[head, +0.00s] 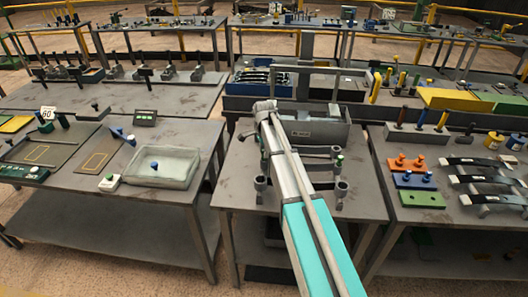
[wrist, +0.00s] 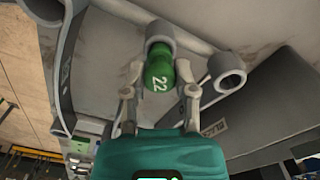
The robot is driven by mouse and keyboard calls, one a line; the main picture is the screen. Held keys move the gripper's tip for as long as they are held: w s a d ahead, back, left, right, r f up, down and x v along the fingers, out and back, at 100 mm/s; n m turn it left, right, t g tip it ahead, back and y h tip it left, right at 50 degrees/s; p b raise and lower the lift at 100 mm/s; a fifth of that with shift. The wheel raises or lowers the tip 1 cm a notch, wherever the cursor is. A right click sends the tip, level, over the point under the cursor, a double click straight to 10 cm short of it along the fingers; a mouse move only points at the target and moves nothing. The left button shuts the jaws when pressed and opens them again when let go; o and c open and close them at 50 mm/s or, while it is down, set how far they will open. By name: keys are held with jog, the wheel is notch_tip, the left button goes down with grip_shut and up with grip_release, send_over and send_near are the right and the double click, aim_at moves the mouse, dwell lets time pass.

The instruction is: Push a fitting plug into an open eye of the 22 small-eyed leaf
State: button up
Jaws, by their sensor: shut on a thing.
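My gripper (wrist: 160,82) is shut on a green plug (wrist: 159,76) marked 22, its fingers on both sides of the plug. The plug's far end is at the mouth of a grey round eye (wrist: 161,30) of the leaf; I cannot tell whether it is inside. A second grey eye (wrist: 228,74) to the right looks open. In the head view, grey eyes (head: 341,190) stand on the middle table on both sides of my arm, one with a green top beside it. My arm hides the gripper and the held plug there.
A grey open box (head: 318,133) stands at the back of the middle table (head: 355,205). The left table holds a clear tray (head: 165,168). The right table holds an orange block (head: 406,163), a green block (head: 421,199) and several dark strips. The middle table's front right is clear.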

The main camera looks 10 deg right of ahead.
jog(key=shift+f, duration=0.25)
jog(key=o, duration=1)
jog(key=shift+c, duration=0.2)
jog(key=o, duration=0.3)
jog(key=shift+r, duration=0.1)
jog(key=shift+r+p, duration=3.3)
jog(key=shift+r, duration=0.15)
